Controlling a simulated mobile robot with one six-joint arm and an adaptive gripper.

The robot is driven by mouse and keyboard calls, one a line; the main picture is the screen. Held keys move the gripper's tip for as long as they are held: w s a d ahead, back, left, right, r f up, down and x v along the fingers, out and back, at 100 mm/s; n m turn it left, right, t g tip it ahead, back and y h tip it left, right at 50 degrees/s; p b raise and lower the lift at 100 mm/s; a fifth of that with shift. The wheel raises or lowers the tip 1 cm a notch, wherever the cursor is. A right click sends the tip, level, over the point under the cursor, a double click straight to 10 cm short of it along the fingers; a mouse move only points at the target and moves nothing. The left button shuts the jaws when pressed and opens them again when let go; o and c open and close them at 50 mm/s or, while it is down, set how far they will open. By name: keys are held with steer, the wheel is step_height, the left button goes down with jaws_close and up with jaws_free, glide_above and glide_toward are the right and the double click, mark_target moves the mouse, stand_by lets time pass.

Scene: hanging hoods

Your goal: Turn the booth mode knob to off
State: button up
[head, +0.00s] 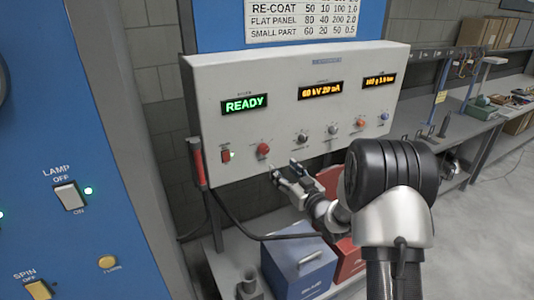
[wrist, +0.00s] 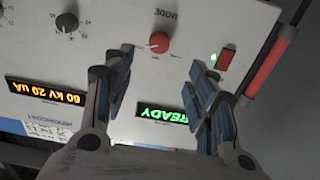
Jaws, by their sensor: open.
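The red mode knob (head: 263,150) is on the front of the pale grey control box (head: 290,70), below the green READY display (head: 245,104). It also shows in the wrist view (wrist: 159,42), upside down, beside the word MODE. A pale pointer mark shows on it, but I cannot read its setting. My gripper (head: 285,167) is open and empty, just below and right of the knob in the head view. In the wrist view the knob lies between the two spread fingers (wrist: 161,62), near their tips, and they look apart from it.
A red rocker switch (head: 226,155) with a green light sits left of the knob. A red-handled tool (head: 198,164) hangs at the box's left side. Blue (head: 300,268) and red bins stand below.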

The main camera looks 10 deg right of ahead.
mark_target(265, 151)
steer(key=x, duration=1.2)
steer(key=shift+w, duration=0.2)
steer(key=shift+c, duration=0.3)
steer(key=c, duration=1)
